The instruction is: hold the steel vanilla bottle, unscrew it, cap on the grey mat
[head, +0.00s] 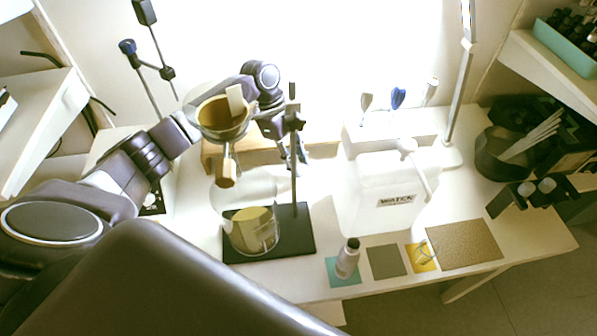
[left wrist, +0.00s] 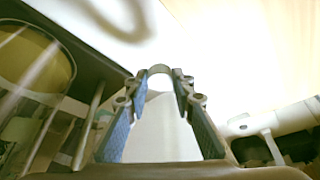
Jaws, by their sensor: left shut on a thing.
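A grey bottle with a dark top (head: 347,258) stands upright on the teal mat (head: 333,277) at the table's front; its label is unreadable, so I cannot tell if it is the vanilla one. The grey mat (head: 388,261) beside it is bare. My left gripper (head: 290,152) is behind the stand rod in the head view, well back from that bottle. In the left wrist view its blue-padded fingers (left wrist: 160,85) are shut on a pale thing with a grey rounded rim (left wrist: 159,70). I cannot tell what it is. My right gripper is not in view.
A lab stand with a funnel (head: 222,117) and glass flask (head: 252,232) on a black base is in front of my left gripper. A white machine (head: 385,195) stands right of it. A yellow mat (head: 421,257) and a brown mat (head: 464,244) lie at the front right.

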